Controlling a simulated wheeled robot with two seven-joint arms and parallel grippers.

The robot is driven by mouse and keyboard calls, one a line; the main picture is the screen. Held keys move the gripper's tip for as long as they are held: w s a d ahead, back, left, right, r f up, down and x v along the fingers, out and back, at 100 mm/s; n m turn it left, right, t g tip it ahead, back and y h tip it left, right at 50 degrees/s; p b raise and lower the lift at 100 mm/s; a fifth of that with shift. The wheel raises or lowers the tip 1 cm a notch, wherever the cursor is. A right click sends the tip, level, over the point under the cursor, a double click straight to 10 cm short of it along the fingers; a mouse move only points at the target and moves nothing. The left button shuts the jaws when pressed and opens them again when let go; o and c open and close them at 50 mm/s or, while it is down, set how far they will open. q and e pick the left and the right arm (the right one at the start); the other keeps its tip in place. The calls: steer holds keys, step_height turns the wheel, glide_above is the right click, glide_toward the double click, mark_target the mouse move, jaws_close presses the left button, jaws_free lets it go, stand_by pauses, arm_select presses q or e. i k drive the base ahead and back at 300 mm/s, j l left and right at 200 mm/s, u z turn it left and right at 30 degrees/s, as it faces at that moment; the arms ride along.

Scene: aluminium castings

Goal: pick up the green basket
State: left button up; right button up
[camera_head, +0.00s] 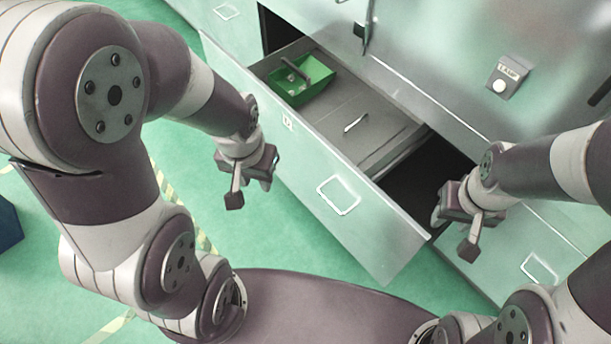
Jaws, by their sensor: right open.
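The green basket (309,76) sits in the far left corner of an open drawer (345,145). It is a small open-topped box, with something grey and dark inside its left part that I cannot make out. My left gripper (250,191) hangs over the floor just outside the drawer front, in front of the basket and apart from it. Its two fingers are spread and nothing is between them. My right gripper (453,232) is at the right end of the drawer front, far from the basket. It is open and empty.
A small pale tool (355,122) lies on the drawer floor. The drawer front (320,185) with its white handle (338,195) stands between my arms and the drawer's inside.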

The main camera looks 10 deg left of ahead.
mark_target(308, 71)
steer(key=j+z, duration=0.1)
steer(key=z, duration=0.55)
steer(key=i+j+z, duration=0.2)
steer(key=j, duration=0.3)
steer(key=i+j+z, duration=0.2)
steer(key=j, duration=0.3)
steer(key=j+z, duration=0.15)
steer(key=j, duration=0.35)
steer(key=j+z, duration=0.2)
steer(key=j, duration=0.35)
steer(key=i, duration=0.05)
